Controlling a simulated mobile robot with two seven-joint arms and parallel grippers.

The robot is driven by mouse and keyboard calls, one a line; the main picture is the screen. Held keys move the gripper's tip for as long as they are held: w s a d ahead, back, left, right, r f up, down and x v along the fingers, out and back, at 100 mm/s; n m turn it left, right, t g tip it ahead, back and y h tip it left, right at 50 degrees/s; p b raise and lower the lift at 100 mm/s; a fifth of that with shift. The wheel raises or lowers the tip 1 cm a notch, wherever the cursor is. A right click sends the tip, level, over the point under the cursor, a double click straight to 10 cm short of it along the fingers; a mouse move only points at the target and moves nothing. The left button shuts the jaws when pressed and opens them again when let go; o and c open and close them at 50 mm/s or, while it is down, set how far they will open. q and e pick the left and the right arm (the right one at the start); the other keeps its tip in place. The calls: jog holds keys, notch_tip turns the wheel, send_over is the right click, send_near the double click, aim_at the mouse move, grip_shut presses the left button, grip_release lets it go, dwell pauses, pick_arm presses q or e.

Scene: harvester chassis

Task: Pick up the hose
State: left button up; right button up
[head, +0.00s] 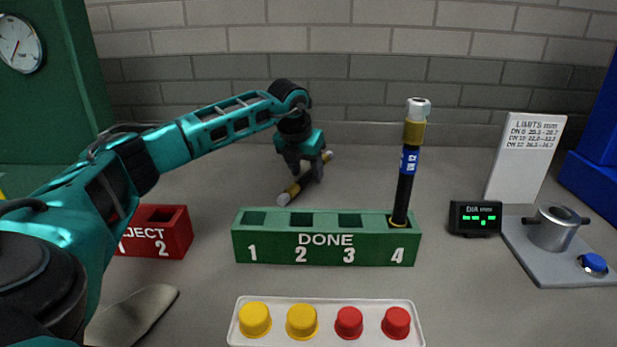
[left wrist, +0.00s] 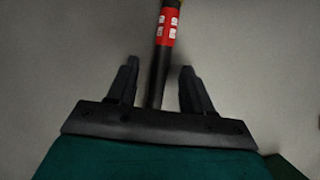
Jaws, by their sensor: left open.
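A black hose (head: 292,192) with yellow bands and a pale end lies slantwise on the table behind the green DONE rack. My left gripper (head: 303,176) is over the middle of this hose, pointing down. In the left wrist view the gripper (left wrist: 158,75) is open, with one finger on each side of the hose (left wrist: 158,78); a red label (left wrist: 167,28) shows on the hose just beyond the fingertips. Whether the fingers touch it I cannot tell. A second hose (head: 405,185), black with a blue label, stands upright in slot 4 of the DONE rack (head: 325,253). My right gripper is not in view.
Slots 1 to 3 of the rack look empty. A red reject box (head: 170,245) stands at left, partly behind my arm. A white tray (head: 276,335) of yellow and red caps is in front. A display (head: 475,218), limits card (head: 528,150) and gauge fixture (head: 553,232) stand at right.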

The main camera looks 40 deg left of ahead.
pick_arm(q)
jog(key=shift+f, duration=0.15)
grip_shut()
dwell(0.4)
